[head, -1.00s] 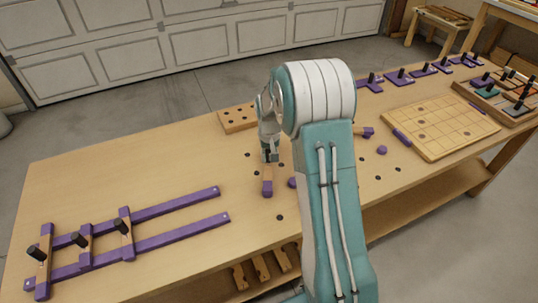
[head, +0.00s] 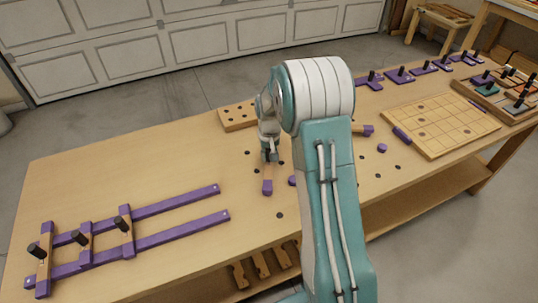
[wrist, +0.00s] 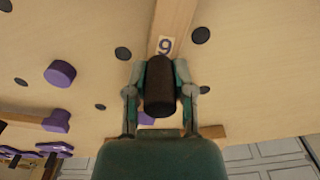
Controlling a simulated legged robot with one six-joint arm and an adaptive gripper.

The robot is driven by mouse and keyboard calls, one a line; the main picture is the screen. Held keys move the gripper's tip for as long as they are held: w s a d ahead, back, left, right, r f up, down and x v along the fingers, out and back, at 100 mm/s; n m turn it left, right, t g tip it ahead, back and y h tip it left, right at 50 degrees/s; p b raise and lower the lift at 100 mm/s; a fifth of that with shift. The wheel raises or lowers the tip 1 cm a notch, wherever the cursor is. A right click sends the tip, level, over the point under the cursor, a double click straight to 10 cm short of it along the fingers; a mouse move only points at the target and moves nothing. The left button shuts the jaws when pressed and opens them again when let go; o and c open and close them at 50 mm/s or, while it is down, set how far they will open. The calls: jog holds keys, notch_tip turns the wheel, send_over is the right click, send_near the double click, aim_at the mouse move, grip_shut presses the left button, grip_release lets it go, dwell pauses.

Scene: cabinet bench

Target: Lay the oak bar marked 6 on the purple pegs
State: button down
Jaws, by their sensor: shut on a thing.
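My gripper (wrist: 161,95) is shut on the black knob (wrist: 160,80) of an oak bar (wrist: 172,22). The bar's label (wrist: 165,45) looks like a 9 in the wrist view, which is upside down to the head view, so it reads 6 from my side. In the head view my gripper (head: 269,155) is over the bar, whose near end has a purple tip (head: 267,187). I cannot tell whether the bar touches the bench. A round purple peg (head: 292,181) stands just right of it, partly behind my arm. Another purple peg (head: 382,148) stands further right.
Purple rails (head: 180,231) with knobbed oak bars lie at left. A drilled wooden block (head: 237,116) is behind my gripper. A gridded board (head: 440,125) and a tray (head: 490,100) are at right. My arm hides part of the bench. The bench's middle left is clear.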

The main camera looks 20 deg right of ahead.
dwell(0.4)
jog(key=shift+c, duration=2)
grip_release()
jog(key=o, duration=0.4)
jog(key=shift+r, duration=4)
